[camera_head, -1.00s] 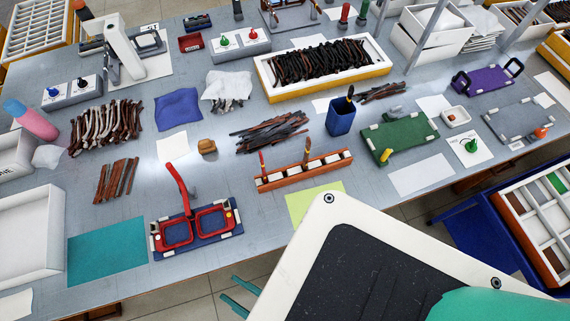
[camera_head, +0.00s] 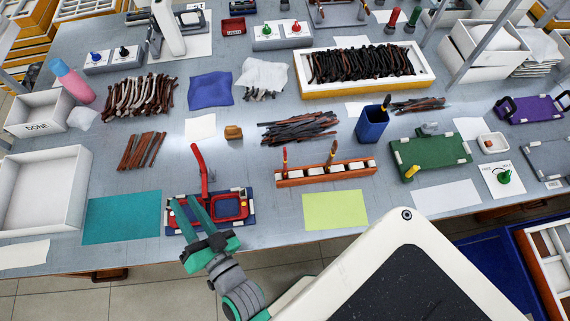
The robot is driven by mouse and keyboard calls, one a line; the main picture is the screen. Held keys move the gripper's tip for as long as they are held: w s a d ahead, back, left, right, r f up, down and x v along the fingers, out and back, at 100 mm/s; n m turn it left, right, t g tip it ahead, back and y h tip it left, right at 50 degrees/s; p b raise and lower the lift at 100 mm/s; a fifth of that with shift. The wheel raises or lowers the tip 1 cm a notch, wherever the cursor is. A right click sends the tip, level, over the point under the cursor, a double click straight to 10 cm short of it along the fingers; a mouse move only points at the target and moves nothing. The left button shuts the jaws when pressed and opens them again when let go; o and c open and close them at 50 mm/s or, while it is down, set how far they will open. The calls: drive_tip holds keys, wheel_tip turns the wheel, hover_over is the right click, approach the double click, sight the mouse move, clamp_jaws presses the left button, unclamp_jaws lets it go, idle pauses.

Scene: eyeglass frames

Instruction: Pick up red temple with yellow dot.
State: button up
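The red eyeglass frame (camera_head: 231,207) lies on a blue fixture (camera_head: 249,213) near the table's front edge. One red temple (camera_head: 199,168) stands up from its left side. An orange rack (camera_head: 347,170) to the right holds two upright slim temples, a reddish one (camera_head: 285,160) at the left and another (camera_head: 332,152) further right. A yellow dot on any temple is too small to tell for certain. My gripper (camera_head: 183,200) has two teal fingers apart over the left end of the fixture, hiding part of it. Nothing shows between the fingers.
A teal mat (camera_head: 120,218) lies left of the fixture and a yellow-green sheet (camera_head: 335,210) lies right, before the rack. A blue cup (camera_head: 371,125) stands behind the rack. A white box (camera_head: 40,195) stands at the left. Loose dark temples (camera_head: 298,128) lie behind the rack.

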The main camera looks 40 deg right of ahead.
drive_tip(key=w+a+r+n+g+y, duration=0.1)
drive_tip(key=w+r+n+y, duration=0.1)
drive_tip(key=w+r+y, duration=0.5)
drive_tip(key=w+a+r+n+g+y, duration=0.1)
drive_tip(key=w+r+n+y, duration=0.3)
drive_tip(key=r, duration=0.7)
drive_tip(key=w+a+r+n+g+y, duration=0.1)
drive_tip(key=w+r+y, duration=0.1)
drive_tip(key=w+r, duration=0.6)
drive_tip(key=m+g+h, duration=0.4)
drive_tip(key=g+h, duration=0.8)
drive_tip(key=g, duration=0.2)
hover_over(285, 166)
drive_tip(key=w, duration=0.1)
drive_tip(key=f, duration=1.6)
drive_tip(key=shift+d, duration=0.2)
drive_tip(key=shift+s+d+f+g, duration=0.15)
drive_tip(key=shift+s+g, duration=0.1)
drive_tip(key=shift+g, duration=0.15)
wheel_tip(285, 166, down, 10)
drive_tip(key=shift+f, duration=0.2)
clamp_jaws()
